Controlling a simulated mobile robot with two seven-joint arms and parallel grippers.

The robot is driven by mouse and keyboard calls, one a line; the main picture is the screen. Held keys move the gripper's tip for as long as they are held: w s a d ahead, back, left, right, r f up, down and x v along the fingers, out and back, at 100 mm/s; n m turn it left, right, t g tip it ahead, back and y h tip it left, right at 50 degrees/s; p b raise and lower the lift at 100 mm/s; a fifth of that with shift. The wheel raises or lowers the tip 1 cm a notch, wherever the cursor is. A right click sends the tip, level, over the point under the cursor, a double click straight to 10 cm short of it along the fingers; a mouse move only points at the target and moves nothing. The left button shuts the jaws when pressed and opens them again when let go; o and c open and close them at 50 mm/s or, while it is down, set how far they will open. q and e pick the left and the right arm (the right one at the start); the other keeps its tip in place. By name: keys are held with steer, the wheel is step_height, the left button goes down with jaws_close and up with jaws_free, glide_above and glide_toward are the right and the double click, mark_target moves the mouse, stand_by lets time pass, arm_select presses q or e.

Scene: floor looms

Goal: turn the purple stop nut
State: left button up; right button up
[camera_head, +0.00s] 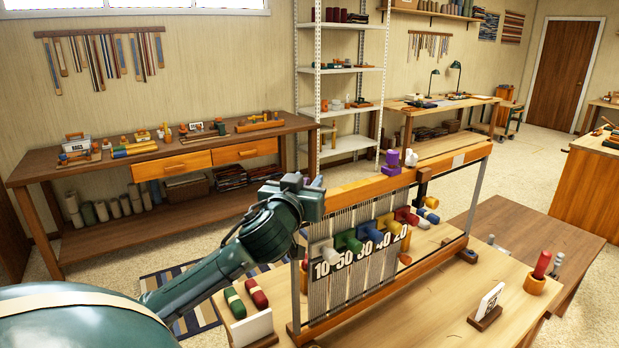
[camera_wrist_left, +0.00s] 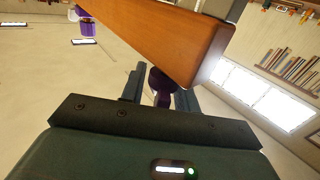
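A dark purple nut (camera_wrist_left: 158,82) shows in the left wrist view beside the end of the loom's orange-brown top beam (camera_wrist_left: 178,35). My left gripper (camera_wrist_left: 160,94) has one finger on each side of it; whether the fingers press on it I cannot tell. In the head view my left gripper (camera_head: 312,192) is at the near left end of the top beam (camera_head: 360,188), and only a bit of purple (camera_head: 316,182) shows past it. Another purple piece (camera_head: 391,162) stands farther along the beam. My right gripper is not in view.
The upright loom (camera_head: 352,262) carries coloured knobs (camera_head: 365,238) above number cards. A red and a green roll (camera_head: 256,293) and a white card (camera_head: 252,328) lie on the table at its left. A red peg (camera_head: 542,264) and a card stand (camera_head: 487,308) are at the right.

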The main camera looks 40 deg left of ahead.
arm_select(q)
steer(key=shift+c, duration=0.5)
jaws_close()
